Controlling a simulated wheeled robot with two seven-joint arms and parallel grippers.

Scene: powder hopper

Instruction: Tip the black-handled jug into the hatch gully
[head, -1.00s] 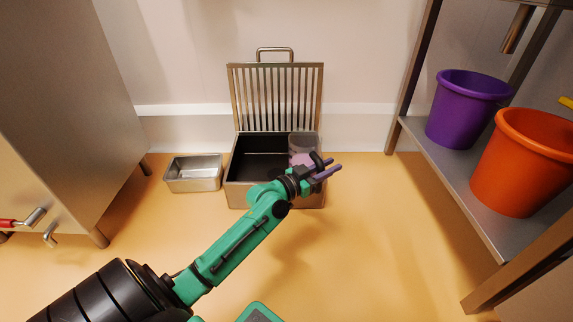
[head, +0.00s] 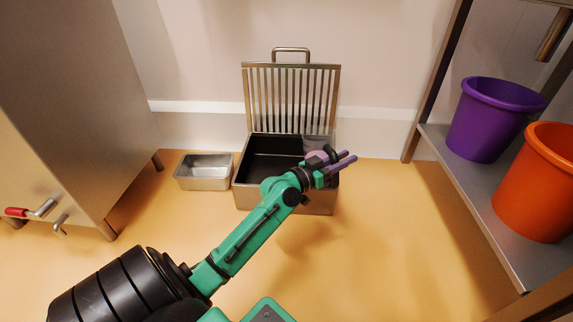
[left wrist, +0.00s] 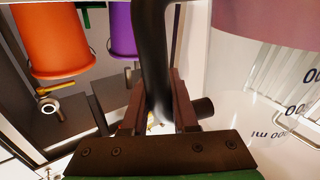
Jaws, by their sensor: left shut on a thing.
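The jug (head: 318,142) is clear with pink contents, and its black handle (left wrist: 152,50) is between the fingers of my left gripper (head: 338,164). The gripper is shut on that handle. In the left wrist view the jug's clear wall (left wrist: 285,95) carries printed marks, and the pink (left wrist: 270,18) fills the top right. The hatch gully (head: 243,190) is a metal box with a dark inside, its slatted lid (head: 291,95) standing open behind. The jug is over the box's right part. My gripper and wrist hide its lower part, so its tilt is hard to tell. My right gripper is out of view.
A small empty metal tray (head: 204,172) sits left of the gully on the floor. A metal cabinet (head: 60,110) stands at the left. Purple (head: 485,125) and orange (head: 540,185) buckets stand on a shelf at the right. The floor between gully and shelf is clear.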

